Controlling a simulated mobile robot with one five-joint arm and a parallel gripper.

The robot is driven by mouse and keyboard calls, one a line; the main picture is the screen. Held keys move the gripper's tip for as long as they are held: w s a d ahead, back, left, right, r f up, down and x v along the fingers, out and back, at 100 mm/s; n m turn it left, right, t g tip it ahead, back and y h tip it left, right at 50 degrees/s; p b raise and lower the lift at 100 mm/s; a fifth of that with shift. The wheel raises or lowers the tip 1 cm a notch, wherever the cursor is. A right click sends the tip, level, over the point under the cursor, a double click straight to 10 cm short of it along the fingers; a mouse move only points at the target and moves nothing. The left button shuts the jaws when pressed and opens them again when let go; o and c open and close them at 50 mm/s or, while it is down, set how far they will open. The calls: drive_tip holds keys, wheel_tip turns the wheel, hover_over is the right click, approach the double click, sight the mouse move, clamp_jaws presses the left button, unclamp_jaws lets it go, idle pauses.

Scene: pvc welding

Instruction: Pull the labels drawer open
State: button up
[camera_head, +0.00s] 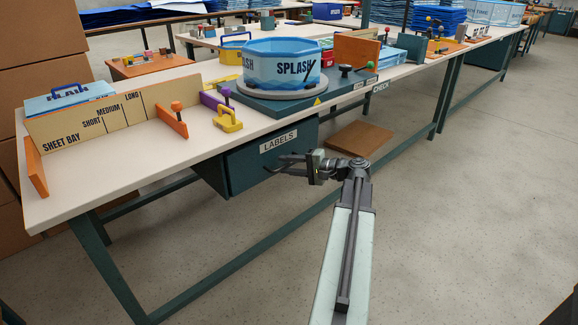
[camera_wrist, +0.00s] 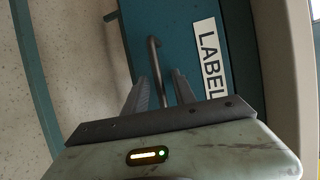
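The labels drawer (camera_head: 245,172) is a teal box under the white bench, with a white "LABELS" plate (camera_head: 278,141) on its front. I see no clear gap around its front. In the wrist view the teal front (camera_wrist: 185,30) fills the middle, with the plate (camera_wrist: 210,60) to the right. A grey bar handle (camera_wrist: 154,58) stands off the front and runs down between my fingers. My gripper (camera_head: 282,165) is at the drawer front. In the wrist view its two fingers (camera_wrist: 160,92) are apart, one on each side of the handle; contact is not clear.
The bench top (camera_head: 140,165) overhangs the drawer. A blue "SPLASH" pool ring (camera_head: 282,64) sits on a turntable above it. Teal bench legs (camera_head: 110,268) and a low rail (camera_head: 245,262) run below. A brown board (camera_head: 358,139) lies beneath the bench. The floor in front (camera_head: 460,220) is clear.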

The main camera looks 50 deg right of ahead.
clamp_jaws()
idle(1.3)
